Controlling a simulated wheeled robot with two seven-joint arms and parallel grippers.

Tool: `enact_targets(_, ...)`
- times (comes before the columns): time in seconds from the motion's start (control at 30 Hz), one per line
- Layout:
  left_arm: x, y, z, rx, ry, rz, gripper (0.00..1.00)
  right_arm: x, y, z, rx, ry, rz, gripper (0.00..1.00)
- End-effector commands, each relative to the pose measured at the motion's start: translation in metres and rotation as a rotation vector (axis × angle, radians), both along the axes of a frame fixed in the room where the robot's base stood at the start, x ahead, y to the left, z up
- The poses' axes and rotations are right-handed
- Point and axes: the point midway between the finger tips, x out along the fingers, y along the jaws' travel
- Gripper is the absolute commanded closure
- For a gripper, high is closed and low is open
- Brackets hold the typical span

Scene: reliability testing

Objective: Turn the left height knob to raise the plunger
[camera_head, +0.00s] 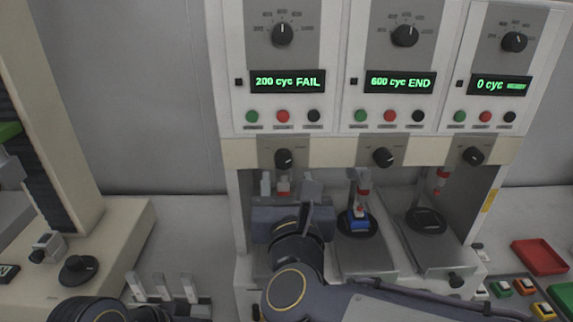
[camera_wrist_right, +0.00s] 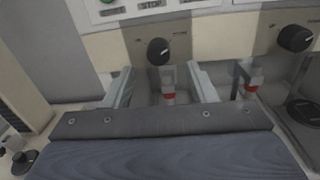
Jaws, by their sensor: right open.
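The left height knob (camera_head: 284,158) is black and sits on the cream strip under the left station's display. It also shows in the right wrist view (camera_wrist_right: 158,52), above and beyond my fingertips. The left plunger (camera_wrist_right: 168,88), pale with a red band, hangs below the knob and appears between my fingers in that view. My right gripper (camera_head: 288,184) is open in front of the left station, its fingertips (camera_wrist_right: 160,78) just below the knob and apart from it. My gripper and arm hide the left station's lower part. My left gripper is not in view.
The middle station has its own height knob (camera_head: 383,157) and a blue part (camera_head: 356,222) under its plunger; the right station's pad (camera_head: 426,221) looks empty. The left display (camera_head: 287,82) reads "200 cyc FAIL". A red tray (camera_head: 540,257) lies at right. A beige machine (camera_head: 110,235) stands left.

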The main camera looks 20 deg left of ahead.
Motion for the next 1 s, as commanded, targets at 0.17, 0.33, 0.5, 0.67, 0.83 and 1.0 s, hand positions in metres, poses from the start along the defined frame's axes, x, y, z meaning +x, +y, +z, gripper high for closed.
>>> enact_targets(0.17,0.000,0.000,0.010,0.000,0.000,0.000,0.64,0.028,0.010,0.002,-0.004,0.001,-0.001,0.49)
enact_targets(0.33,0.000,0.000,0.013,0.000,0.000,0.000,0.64,0.043,0.015,0.001,-0.003,0.000,0.000,0.49)
enact_targets(0.5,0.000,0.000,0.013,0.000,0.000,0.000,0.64,0.047,0.016,0.000,-0.003,0.000,0.001,0.49)
enact_targets(0.67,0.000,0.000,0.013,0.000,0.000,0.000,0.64,0.047,0.016,0.000,-0.003,0.000,0.001,0.50)
enact_targets(0.83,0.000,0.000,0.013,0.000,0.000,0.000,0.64,0.046,0.016,0.000,-0.003,0.000,0.001,0.72)
enact_targets(1.0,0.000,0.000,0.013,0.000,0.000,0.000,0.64,0.046,0.016,0.000,-0.003,0.000,0.002,0.93)
